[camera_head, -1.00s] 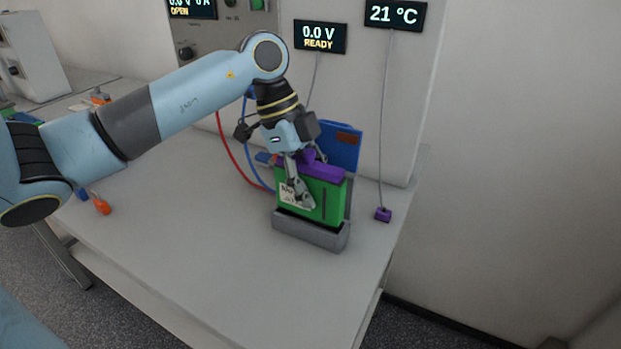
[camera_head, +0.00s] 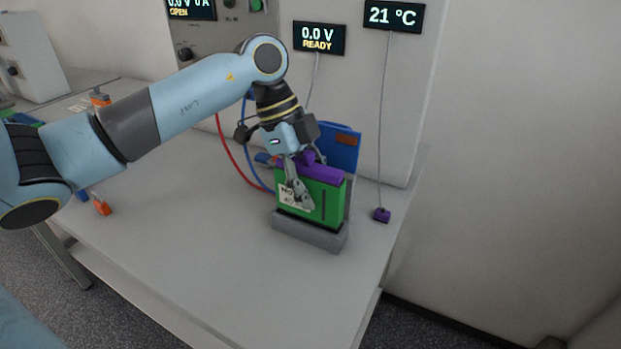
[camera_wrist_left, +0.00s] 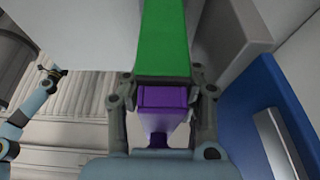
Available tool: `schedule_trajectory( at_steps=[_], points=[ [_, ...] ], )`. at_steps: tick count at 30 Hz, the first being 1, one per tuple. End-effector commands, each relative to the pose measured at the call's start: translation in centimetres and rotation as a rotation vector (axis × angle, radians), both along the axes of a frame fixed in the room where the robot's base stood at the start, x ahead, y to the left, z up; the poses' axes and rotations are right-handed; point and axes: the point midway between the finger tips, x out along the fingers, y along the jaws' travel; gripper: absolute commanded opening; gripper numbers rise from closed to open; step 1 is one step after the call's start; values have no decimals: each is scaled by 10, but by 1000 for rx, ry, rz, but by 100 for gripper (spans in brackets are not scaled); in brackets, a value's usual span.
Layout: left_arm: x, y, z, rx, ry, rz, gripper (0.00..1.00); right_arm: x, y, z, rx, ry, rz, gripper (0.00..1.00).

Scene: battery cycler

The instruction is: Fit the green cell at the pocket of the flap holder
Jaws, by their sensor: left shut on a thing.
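The green cell (camera_head: 322,203) is a flat upright block with a purple top and a white label. It stands in or just over the grey base of the flap holder (camera_head: 310,232); the base hides its lower edge. The holder's blue flap (camera_head: 341,150) stands raised behind the cell. My left gripper (camera_head: 302,190) is shut on the cell near its purple top, one finger across the front face. In the left wrist view the cell (camera_wrist_left: 165,38) lies between the two fingers (camera_wrist_left: 163,95).
A purple plug (camera_head: 382,215) on a grey cable lies right of the holder. Red and blue leads run behind and left of it. Orange clips (camera_head: 101,205) lie farther left. The front of the table (camera_head: 220,245) is clear.

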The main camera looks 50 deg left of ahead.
Motion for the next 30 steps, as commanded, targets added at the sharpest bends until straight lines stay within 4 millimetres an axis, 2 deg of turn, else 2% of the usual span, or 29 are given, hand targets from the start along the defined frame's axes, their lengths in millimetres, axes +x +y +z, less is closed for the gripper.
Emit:
schedule_trajectory(
  at_steps=[15, 30],
  points=[
    [1, 0, 1, -2, -2, -1, 0, 0, -4, 5, -4, 0, 2, 40],
    [0, 0, -7, -1, -2, -1, 0, 0, -5, 0, -5, 0, 2, 40]
  ],
)
